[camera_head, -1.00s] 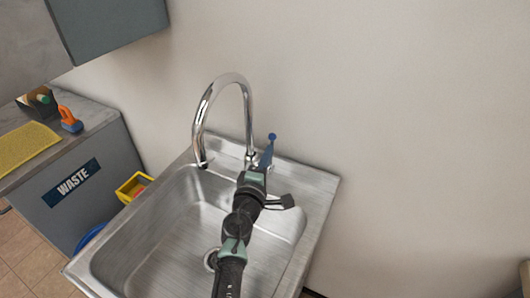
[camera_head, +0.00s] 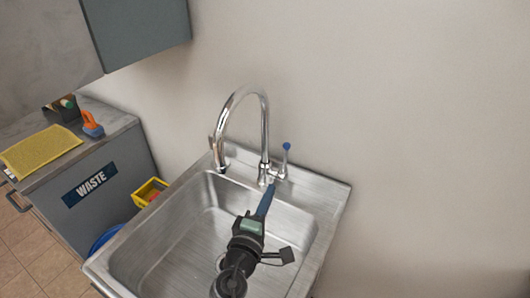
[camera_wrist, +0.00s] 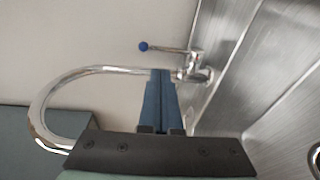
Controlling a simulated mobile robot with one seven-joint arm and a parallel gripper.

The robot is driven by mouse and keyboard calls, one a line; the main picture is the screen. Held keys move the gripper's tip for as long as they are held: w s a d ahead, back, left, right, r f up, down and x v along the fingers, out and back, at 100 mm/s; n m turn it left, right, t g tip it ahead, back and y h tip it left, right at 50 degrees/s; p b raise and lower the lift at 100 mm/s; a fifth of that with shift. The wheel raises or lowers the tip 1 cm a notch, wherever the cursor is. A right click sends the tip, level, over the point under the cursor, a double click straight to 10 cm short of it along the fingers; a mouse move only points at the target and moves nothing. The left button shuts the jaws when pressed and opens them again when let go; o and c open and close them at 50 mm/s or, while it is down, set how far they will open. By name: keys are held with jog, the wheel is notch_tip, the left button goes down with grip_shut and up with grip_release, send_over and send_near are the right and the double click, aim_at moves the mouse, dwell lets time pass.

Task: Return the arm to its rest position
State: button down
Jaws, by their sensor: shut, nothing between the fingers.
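My gripper (camera_head: 265,201) is over the steel sink in the head view, with its blue fingers pointing toward the faucet base. In the wrist view the fingers of my gripper (camera_wrist: 161,88) are shut together with nothing between them. The chrome faucet (camera_head: 240,115) stands at the back of the sink, and its blue-tipped lever (camera_head: 286,158) sticks up to the right of the spout. The faucet (camera_wrist: 90,72) and the lever (camera_wrist: 165,48) also show in the wrist view, beyond the fingertips. I cannot tell the exact gap between fingertips and faucet.
The sink (camera_head: 325,222) has raised rims around the arm. A grey waste cabinet (camera_head: 110,195) with a yellow sponge cloth (camera_head: 40,150) and an orange-blue brush (camera_head: 92,125) on top stands left. A yellow bin (camera_head: 148,192) is between them. The wall at right is bare.

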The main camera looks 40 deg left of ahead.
jog(key=shift+v, duration=1.05)
jog(key=shift+s, duration=0.1)
jog(key=w+d+r+m+t+h, duration=0.25)
jog(key=d+r+m, duration=0.3)
jog(key=r, duration=0.45)
jog(key=w+d+r+m+t+h+p, duration=0.1)
jog(key=w+d+r+m+h, duration=0.2)
jog(key=d+r, duration=0.5)
jog(key=w+d+r+m+t+h, duration=0.15)
jog(key=d+r+m, duration=0.35)
jog(key=r, duration=0.6)
jog(key=s+d+r+m+t, duration=0.3)
jog(key=s+d+r, duration=0.3)
jog(key=r, duration=0.6)
jog(key=s+d+r+m+t+p, duration=0.1)
jog(key=s+d+r+m+t, duration=0.2)
jog(key=r, duration=1)
jog(key=s+d+m, duration=0.3)
jog(key=s, duration=0.1)
jog(key=shift+s+d+r+h, duration=0.25)
jog(key=shift+d+r+h, duration=0.05)
jog(key=shift+d, duration=0.05)
jog(key=shift+m, duration=0.25)
